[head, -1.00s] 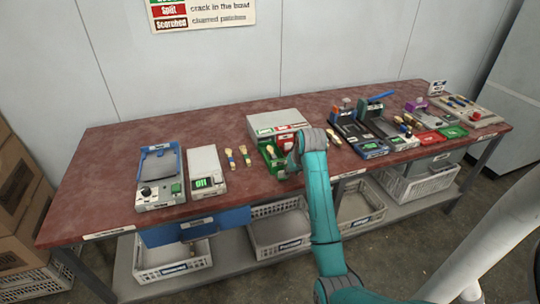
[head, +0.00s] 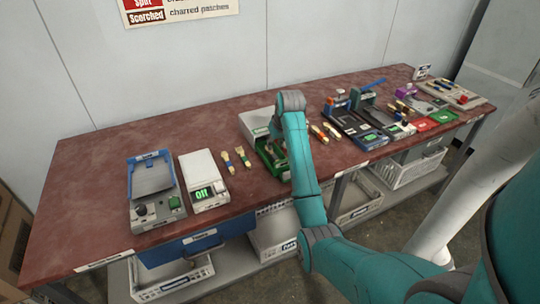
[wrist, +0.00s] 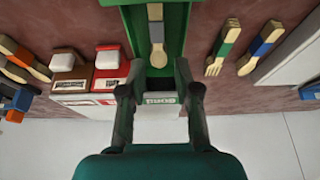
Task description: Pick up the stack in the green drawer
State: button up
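The green drawer (head: 272,158) stands at the middle of the table, partly hidden by my arm in the head view. In the wrist view the drawer (wrist: 182,75) is below my gripper. I cannot tell how many pieces are stacked there. My gripper (wrist: 158,92) is open. Its two fingers are apart on either side of the drawer's labelled end, with nothing seen between them but the drawer. In the head view the fingertips are hidden behind my arm.
A green-banded fork (wrist: 222,48) and a blue-banded spoon (wrist: 260,47) lie beside the drawer. A white scale (head: 204,180) and a blue-and-grey device (head: 153,190) stand at the table's left.

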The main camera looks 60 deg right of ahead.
aim_at(272, 153)
jog(key=shift+x, duration=3.7)
jog(key=shift+s+d, duration=0.1)
jog(key=shift+d, duration=0.05)
grip_shut()
